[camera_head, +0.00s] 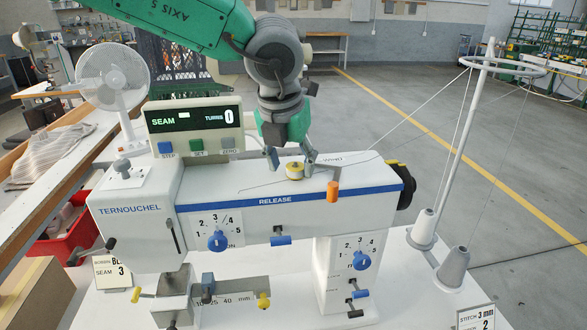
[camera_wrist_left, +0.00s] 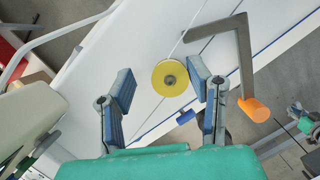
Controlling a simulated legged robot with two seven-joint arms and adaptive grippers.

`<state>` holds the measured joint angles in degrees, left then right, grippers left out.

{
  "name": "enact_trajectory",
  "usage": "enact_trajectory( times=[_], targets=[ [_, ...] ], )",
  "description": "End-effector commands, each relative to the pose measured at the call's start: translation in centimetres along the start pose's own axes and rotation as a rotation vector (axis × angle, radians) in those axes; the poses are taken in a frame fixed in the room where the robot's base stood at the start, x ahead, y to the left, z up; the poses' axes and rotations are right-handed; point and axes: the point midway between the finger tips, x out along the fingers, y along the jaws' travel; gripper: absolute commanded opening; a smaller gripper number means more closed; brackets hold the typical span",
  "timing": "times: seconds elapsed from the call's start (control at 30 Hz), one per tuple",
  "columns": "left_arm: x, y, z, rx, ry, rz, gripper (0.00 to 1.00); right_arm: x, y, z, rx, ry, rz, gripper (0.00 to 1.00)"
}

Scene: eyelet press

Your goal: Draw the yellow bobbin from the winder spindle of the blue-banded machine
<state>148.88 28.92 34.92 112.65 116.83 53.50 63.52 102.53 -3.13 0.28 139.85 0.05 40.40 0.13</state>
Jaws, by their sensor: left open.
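The white machine (camera_head: 130,195) has a blue band marked RELEASE along its arm. The yellow bobbin (camera_head: 294,173) sits on top of that arm; the spindle under it is hidden. In the left wrist view the bobbin (camera_wrist_left: 160,80) shows from above as a yellow disc with a dark centre. My left gripper (camera_head: 291,159) is open above the arm, pointing down, its fingertips on either side of the bobbin. In the wrist view the gripper (camera_wrist_left: 161,80) is nearer the bobbin with its right finger; contact cannot be told.
A bent grey lever with an orange knob (camera_head: 333,191) is close right of the bobbin, also in the wrist view (camera_wrist_left: 255,109). A display box (camera_head: 195,130) and white fan (camera_head: 112,77) stand left. A thread stand (camera_head: 468,140) with cones stands right.

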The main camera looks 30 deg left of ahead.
Motion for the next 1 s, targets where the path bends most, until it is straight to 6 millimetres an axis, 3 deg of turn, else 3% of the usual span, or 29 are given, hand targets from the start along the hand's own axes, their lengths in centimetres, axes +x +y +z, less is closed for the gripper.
enact_trajectory(
  times=[0.77, 0.9, 1.0],
  targets=[
    [0.0, -0.5, 0.02, 0.001, 0.0, 0.0, 0.46, -0.6, 0.01, -0.02, 0.0, 0.0, 0.0, 0.0],
    [0.0, -0.5, 0.02, 0.001, 0.0, 0.0, 0.01, -0.6, 0.01, -0.02, 0.0, 0.0, 0.0, 0.0],
    [0.0, -0.51, 0.02, 0.001, 0.0, 0.0, 0.0, -0.6, 0.01, -0.03, 0.0, 0.0, 0.0, 0.0]
  ],
)
